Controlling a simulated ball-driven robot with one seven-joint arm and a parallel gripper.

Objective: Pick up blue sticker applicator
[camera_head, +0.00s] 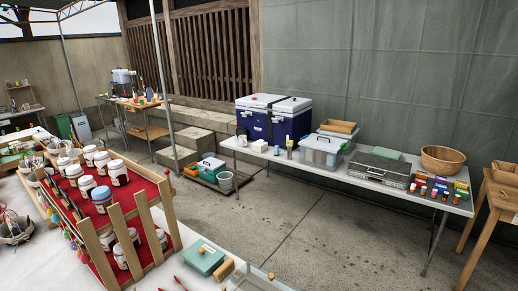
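I cannot pick out the blue sticker applicator for certain. A small bluish-grey upright item (290,144) stands on the long table by the far wall, in front of the blue cooler; it is too small to identify. My gripper is not in view.
A wooden rack (108,240) of white jars stands at the near left. The long table (330,172) holds a blue cooler (272,122), a clear bin (322,152), a grey case (378,171) and a wooden bowl (443,158). Open concrete floor (310,220) lies between the tables.

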